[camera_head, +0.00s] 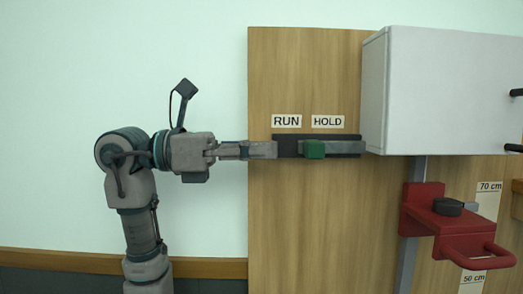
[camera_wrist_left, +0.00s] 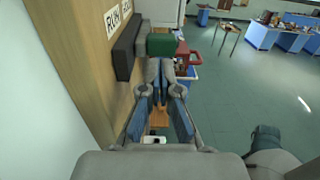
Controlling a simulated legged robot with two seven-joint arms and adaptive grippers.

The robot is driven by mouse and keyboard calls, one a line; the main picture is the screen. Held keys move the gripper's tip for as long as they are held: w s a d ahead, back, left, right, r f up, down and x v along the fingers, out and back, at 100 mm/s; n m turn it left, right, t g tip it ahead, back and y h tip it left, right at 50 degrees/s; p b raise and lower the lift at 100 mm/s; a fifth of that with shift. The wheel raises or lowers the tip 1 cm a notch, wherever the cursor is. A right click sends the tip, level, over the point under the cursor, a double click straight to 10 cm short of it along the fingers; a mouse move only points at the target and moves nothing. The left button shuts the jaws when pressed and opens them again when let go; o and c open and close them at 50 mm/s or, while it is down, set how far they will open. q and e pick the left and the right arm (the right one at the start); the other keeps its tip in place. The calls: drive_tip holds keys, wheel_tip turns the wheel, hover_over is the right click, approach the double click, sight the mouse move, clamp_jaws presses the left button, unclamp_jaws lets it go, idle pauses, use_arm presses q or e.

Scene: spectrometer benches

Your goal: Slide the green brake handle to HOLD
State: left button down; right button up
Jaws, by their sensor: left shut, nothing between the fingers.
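The green brake handle (camera_head: 313,149) sits on a dark horizontal rail (camera_head: 288,146) on the wooden panel, below the HOLD label (camera_head: 328,121) and toward its left part. The RUN label (camera_head: 286,121) is to its left. My left gripper (camera_head: 272,150) is shut and empty, at the rail's left part under RUN. A short stretch of rail shows between its fingertips and the handle in the head view. In the left wrist view, the green handle (camera_wrist_left: 161,44) appears just beyond the fingertips (camera_wrist_left: 160,68); I cannot tell there whether they touch. My right gripper is not in view.
Blue benches (camera_wrist_left: 270,32) stand far off.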

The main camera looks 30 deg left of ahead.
sight(306, 150)
use_arm(q)
drive_tip(key=shift+w+d+r+p, duration=0.1)
drive_tip(key=shift+w+d+p, duration=0.2)
drive_tip(key=shift+d, duration=0.3)
drive_tip(key=x, duration=0.2)
drive_tip(key=p+x, duration=0.1)
drive_tip(key=x, duration=0.1)
drive_tip(key=s+x, duration=0.1)
drive_tip(key=x, duration=0.1)
drive_tip(key=shift+d+r+p, duration=0.1)
drive_tip(key=shift+d+p, duration=0.2)
drive_tip(key=shift+w+d, duration=0.15)
drive_tip(key=shift+d, duration=0.2)
drive_tip(key=shift+a, duration=0.2)
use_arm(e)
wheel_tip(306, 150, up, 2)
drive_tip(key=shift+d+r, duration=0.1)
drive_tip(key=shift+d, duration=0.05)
use_arm(q)
drive_tip(key=shift+w+a, duration=0.1)
drive_tip(key=shift+a, duration=0.05)
